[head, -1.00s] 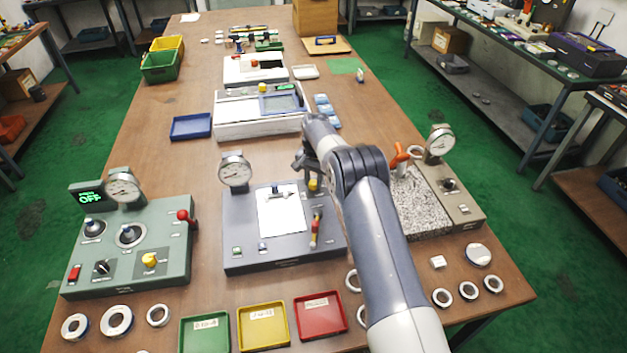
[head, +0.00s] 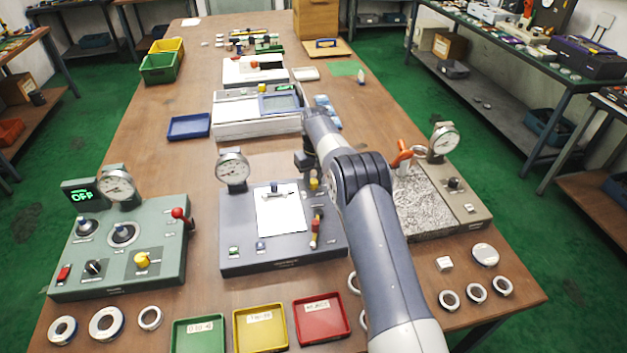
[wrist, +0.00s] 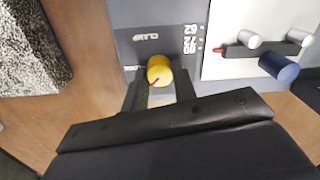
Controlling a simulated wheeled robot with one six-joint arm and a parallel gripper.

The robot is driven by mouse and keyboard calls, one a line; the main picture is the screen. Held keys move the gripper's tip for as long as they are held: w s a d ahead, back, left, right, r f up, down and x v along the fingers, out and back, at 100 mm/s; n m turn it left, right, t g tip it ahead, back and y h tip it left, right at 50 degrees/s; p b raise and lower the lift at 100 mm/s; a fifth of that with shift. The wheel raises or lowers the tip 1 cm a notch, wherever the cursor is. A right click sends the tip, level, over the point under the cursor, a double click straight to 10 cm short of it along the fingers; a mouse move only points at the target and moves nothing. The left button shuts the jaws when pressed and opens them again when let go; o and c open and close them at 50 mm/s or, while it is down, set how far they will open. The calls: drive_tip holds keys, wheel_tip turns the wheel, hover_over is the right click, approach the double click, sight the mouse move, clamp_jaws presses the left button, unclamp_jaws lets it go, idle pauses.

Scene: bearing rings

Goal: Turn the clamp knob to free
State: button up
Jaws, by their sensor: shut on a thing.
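The clamp knob (wrist: 159,69) is round and yellow, with a dark red pointer line on its face. It stands on the dark grey panel beside the "CLAMP" lettering, which reads upside down in the wrist view. In the head view the knob (head: 314,184) shows at the right side of the middle grey station (head: 235,258). My gripper (wrist: 160,88) is shut on the knob, one finger on each side of it. The lower part of the knob lies between the fingers. In the head view the fingertips are mostly hidden behind my arm. I cannot read which mark the pointer faces.
A dial gauge (head: 233,170) and a white plate (head: 280,210) are on the same station, with a red-and-yellow lever (head: 316,232) close to the knob. A speckled stone block (head: 425,212) with an orange handle stands to the right. Colored trays and metal rings lie in front.

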sight(313, 179)
drive_tip(key=n, duration=0.4)
drive_tip(key=shift+a+n, duration=0.1)
drive_tip(key=shift+n, duration=2.1)
drive_tip(key=o, duration=1)
wheel_tip(313, 179, up, 11)
drive_tip(key=shift+w+f, duration=0.1)
drive_tip(key=shift+w, duration=0.05)
